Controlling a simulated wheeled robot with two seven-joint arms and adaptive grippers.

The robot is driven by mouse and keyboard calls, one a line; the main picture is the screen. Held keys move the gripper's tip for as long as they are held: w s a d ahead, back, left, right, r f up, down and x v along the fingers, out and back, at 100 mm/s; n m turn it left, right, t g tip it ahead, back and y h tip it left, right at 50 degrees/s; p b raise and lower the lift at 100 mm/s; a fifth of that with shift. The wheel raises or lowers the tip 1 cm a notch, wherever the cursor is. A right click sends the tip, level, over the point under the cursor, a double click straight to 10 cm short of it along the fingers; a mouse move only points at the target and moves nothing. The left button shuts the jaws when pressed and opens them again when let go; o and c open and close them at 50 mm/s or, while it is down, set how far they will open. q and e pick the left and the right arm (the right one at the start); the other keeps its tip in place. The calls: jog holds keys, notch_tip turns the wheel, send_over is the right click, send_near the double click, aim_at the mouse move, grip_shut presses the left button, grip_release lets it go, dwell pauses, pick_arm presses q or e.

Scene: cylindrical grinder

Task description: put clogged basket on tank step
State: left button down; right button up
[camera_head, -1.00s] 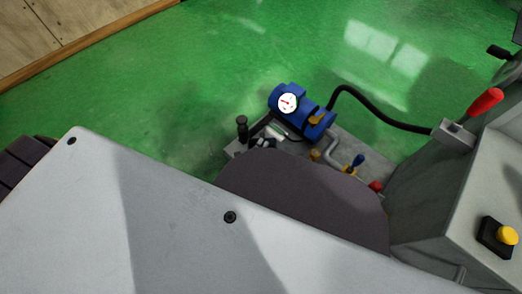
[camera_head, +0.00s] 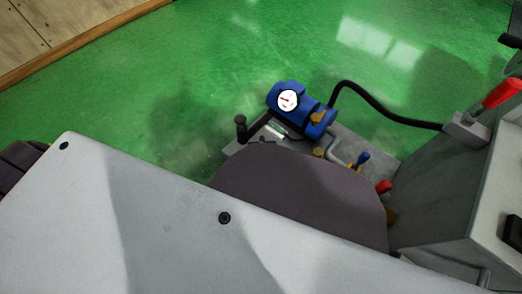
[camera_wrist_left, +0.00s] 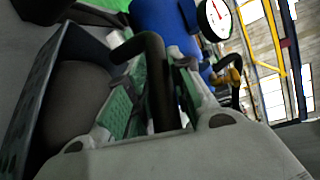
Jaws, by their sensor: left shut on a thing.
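In the left wrist view my left gripper (camera_wrist_left: 155,90) has its green pads closed on a black bent handle (camera_wrist_left: 156,75). The handle appears to belong to the clogged basket (camera_wrist_left: 28,100), a dark blue-grey box with a speckled wall at the left of that view. A dark grey rounded mass shows inside or behind its rim; I cannot tell which. In the head view the tank's grey top (camera_head: 345,146) shows below the blue pump (camera_head: 300,108). The right gripper is not in view.
The blue pump carries a white gauge (camera_head: 288,100), and a black hose (camera_head: 375,100) runs to the grey machine (camera_head: 455,190) at right. Open green floor (camera_head: 170,80) lies beyond.

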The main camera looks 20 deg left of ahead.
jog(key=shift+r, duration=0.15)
pick_arm(q)
jog(key=c, duration=1.3)
grip_release()
jog(key=shift+o, duration=0.2)
